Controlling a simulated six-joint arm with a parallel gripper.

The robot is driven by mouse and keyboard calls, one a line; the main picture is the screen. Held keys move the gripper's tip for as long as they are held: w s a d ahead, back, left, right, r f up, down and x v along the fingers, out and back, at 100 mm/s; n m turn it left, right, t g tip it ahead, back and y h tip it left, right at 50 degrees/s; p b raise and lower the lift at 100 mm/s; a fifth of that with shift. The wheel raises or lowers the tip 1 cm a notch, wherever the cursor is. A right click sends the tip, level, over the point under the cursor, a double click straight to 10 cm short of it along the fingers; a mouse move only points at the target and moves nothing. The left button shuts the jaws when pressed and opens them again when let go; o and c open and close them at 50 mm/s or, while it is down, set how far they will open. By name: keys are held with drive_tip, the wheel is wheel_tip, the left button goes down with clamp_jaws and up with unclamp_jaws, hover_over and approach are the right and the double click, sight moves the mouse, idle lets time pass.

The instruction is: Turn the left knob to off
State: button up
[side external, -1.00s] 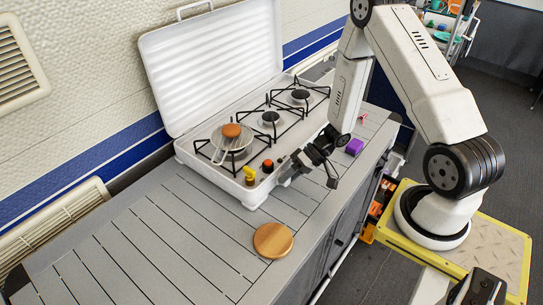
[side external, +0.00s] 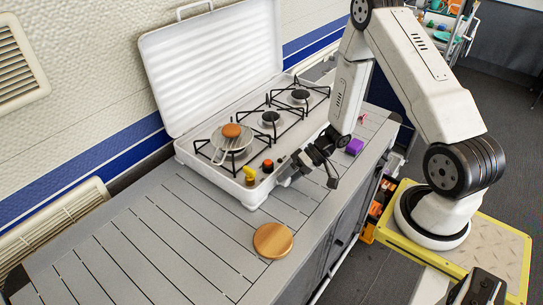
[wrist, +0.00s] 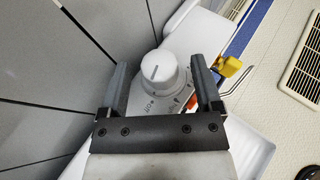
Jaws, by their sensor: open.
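A white round knob (wrist: 162,73) with a dark line on its face sits between the two fingers of my gripper (wrist: 160,85) in the wrist view. A small "off" label (wrist: 149,108) is printed on the panel beside it. My gripper is open, with a finger on each side of the knob; I see gaps and cannot confirm any contact. Which knob of the row this is, I cannot tell.
A yellow item (side external: 249,175) and an orange-red one (side external: 267,166) stand on the stove's front edge, close to my gripper. A pan (side external: 232,146) is on the near burner. The left counter is clear.

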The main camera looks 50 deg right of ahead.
drive_tip(key=shift+v, duration=3.9)
drive_tip(key=w+r+t+h, duration=0.3)
drive_tip(key=w+r+h, duration=0.4)
drive_tip(key=w+h, duration=0.1)
drive_tip(key=s+a+r+n+g+h, duration=0.1)
drive_tip(key=s+a+r+g, duration=0.4)
drive_tip(key=s+a, duration=0.5)
drive_tip(key=shift+s+a+n+h, duration=0.2)
drive_tip(key=shift+s+n+h, duration=0.1)
drive_tip(key=shift+s+n, duration=0.45)
